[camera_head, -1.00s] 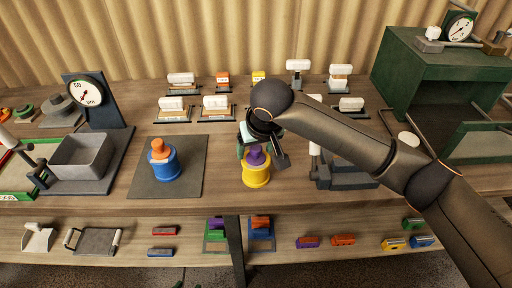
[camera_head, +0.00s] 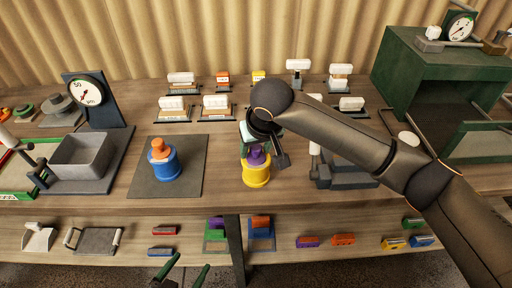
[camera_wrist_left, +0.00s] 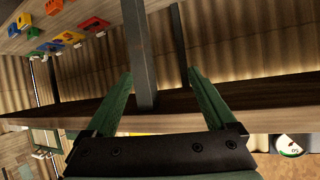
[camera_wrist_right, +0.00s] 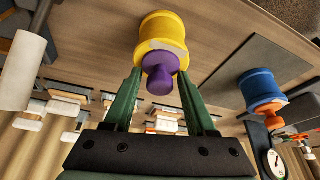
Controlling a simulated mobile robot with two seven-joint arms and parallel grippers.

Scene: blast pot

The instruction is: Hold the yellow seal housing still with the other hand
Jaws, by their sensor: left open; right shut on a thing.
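The yellow seal housing (camera_head: 256,175) stands upright on the table. A purple plug (camera_head: 256,158) sits in its top. My right gripper (camera_head: 262,150) is above the housing, shut on the purple plug. The right wrist view shows the plug (camera_wrist_right: 160,72) between the green fingers and the yellow housing (camera_wrist_right: 163,32) just beyond the tips. My left gripper (camera_head: 187,274) shows at the bottom edge of the head view, in front of and below the tabletop edge, apart from the housing. In the left wrist view its fingers (camera_wrist_left: 160,76) are wide apart and empty.
A blue housing with an orange plug (camera_head: 162,162) stands on a dark mat (camera_head: 140,185) to the left. A grey clamp-like fixture (camera_head: 345,178) is right of the yellow housing. The tabletop edge (camera_head: 110,207) and lower shelf (camera_head: 130,240) lie near my left gripper.

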